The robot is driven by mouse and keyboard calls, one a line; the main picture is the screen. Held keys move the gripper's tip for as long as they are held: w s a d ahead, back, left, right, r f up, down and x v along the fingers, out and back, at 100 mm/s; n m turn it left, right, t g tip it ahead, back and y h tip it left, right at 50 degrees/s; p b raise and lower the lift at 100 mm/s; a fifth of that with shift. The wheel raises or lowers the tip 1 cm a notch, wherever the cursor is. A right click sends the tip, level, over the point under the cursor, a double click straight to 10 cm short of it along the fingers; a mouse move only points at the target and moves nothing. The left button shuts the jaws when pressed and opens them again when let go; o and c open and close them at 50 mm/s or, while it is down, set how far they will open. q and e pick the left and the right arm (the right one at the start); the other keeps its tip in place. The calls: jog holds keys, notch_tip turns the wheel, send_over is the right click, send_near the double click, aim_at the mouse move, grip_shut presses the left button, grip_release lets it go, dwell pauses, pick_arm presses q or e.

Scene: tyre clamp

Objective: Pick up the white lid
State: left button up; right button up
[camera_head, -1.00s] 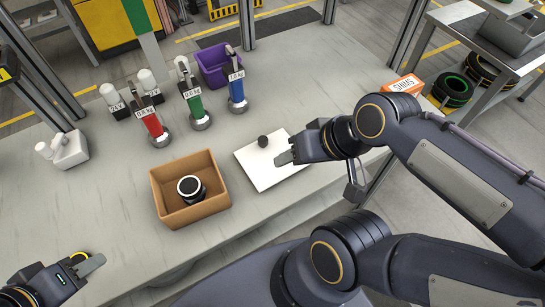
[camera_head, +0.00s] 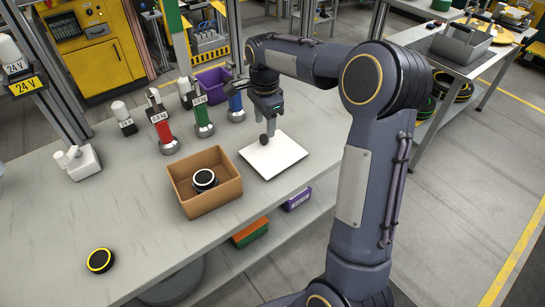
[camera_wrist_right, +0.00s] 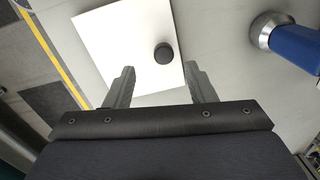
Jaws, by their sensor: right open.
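The white lid (camera_head: 285,155) is a flat square plate with a dark round knob (camera_head: 264,139). It lies on the workbench just right of the brown box. In the right wrist view the lid (camera_wrist_right: 115,35) shows with its knob (camera_wrist_right: 164,53) just beyond the gap between my fingertips. My right gripper (camera_head: 268,117) points down over the knob side of the lid. Its two fingers (camera_wrist_right: 159,68) are apart with nothing between them. I cannot tell whether the fingertips touch the knob. My left gripper is out of view.
The open brown box (camera_head: 207,200) holds a black round part (camera_head: 204,179). Red (camera_head: 163,130), green (camera_head: 203,120) and blue (camera_head: 236,105) handled tools stand behind. A purple bin (camera_head: 212,83) is farther back. A black-and-yellow disc (camera_head: 100,260) lies front left, with bare bench around it.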

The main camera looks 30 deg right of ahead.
aim_at(264, 136)
jog(key=f, duration=0.6)
jog(key=shift+w+p, duration=0.35)
jog(key=shift+r, duration=0.1)
jog(key=c, duration=1.1)
